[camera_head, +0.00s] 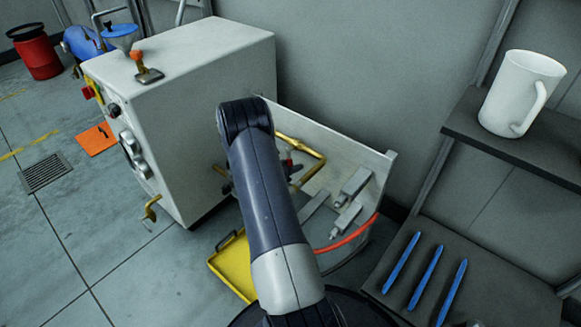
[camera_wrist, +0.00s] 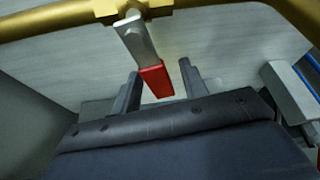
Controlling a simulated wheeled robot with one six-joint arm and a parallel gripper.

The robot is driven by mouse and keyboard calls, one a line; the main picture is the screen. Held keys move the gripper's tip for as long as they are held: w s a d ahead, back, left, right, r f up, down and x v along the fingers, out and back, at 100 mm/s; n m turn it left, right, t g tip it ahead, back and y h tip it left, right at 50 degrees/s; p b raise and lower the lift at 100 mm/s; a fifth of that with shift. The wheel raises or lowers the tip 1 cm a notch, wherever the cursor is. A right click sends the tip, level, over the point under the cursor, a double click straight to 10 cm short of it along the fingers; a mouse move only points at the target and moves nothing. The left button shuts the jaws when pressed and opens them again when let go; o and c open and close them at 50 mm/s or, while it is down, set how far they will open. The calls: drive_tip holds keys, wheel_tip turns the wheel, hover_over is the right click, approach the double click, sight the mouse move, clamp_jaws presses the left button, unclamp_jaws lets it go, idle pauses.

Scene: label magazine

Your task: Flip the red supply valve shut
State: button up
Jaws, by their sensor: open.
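The red supply valve's lever (camera_wrist: 155,80) shows in the wrist view as a grey metal arm with a red end. It hangs from a brass pipe (camera_wrist: 60,17) and points crosswise to that pipe. My gripper (camera_wrist: 159,70) is open, with one dark finger on each side of the red end. The red end lies between the fingers, with a visible gap on both sides. Whether either finger touches it cannot be told. In the head view the brass pipe (camera_head: 312,155) shows behind my arm, which hides much of the valve area.
A pale back panel (camera_head: 365,165) carries grey blocks and a red hose (camera_head: 350,238). A large white cabinet (camera_head: 195,90) stands to the left. A yellow tray (camera_head: 234,265) lies below. A shelf with a white mug (camera_head: 520,92) and blue sticks (camera_head: 425,278) are on the right.

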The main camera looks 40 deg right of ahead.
clamp_jaws()
idle(0.4)
